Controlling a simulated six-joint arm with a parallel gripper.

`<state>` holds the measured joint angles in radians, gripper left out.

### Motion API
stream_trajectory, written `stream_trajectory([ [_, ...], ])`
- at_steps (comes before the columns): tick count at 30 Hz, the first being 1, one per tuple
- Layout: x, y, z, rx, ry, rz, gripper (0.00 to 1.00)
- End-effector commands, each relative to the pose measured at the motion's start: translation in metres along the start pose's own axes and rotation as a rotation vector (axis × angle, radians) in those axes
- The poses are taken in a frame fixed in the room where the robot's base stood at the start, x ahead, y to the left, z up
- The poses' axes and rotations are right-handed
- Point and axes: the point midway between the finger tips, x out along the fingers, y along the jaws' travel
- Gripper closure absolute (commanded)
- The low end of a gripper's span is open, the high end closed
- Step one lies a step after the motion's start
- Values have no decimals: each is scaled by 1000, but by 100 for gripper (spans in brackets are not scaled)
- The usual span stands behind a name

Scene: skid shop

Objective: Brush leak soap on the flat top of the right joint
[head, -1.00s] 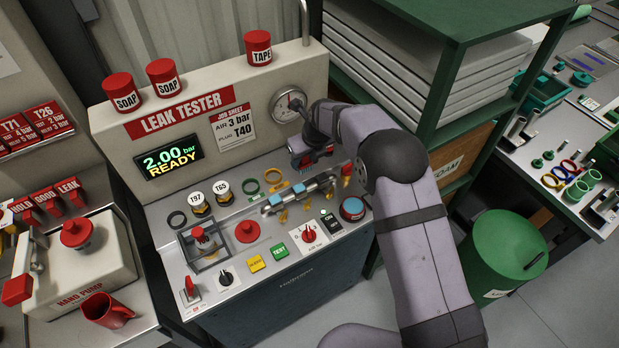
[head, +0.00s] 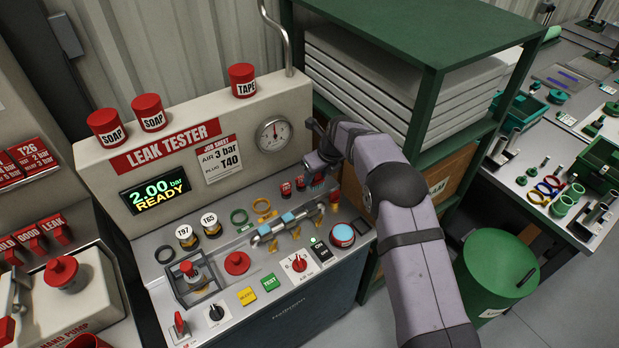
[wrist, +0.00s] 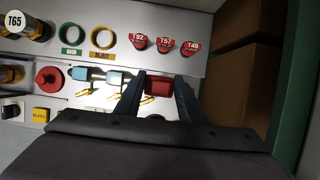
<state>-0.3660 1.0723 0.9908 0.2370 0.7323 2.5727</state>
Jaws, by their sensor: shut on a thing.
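The metal test pipe (head: 274,228) lies across the tester's deck with two light-blue joints. The right joint (head: 288,217) shows a flat top; it also shows in the wrist view (wrist: 116,78), left of my fingers. The left joint (head: 262,230) is beside it. Yellow fittings hang below the pipe. My gripper (head: 319,163) is above the back right of the deck. In the wrist view its two dark-blue fingers (wrist: 158,90) are shut on a red block (wrist: 158,86), apart from the right joint. I cannot tell bristles or soap on the block.
Red plugs (head: 300,184) marked T92, T57 and T40 stand behind the pipe. A pressure gauge (head: 273,134) is on the upright panel, whose display (head: 154,191) reads 2.00 bar READY. A green shelf rack (head: 430,110) stands close on the right. Red SOAP pots (head: 148,113) stand on top.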

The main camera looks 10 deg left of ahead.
Motion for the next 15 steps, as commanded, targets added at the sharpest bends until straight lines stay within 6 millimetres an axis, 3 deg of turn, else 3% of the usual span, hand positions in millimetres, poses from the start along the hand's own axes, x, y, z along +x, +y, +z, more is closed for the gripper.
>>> stream_trajectory([
  [15,39,0,-16,0,-1,-1,83],
])
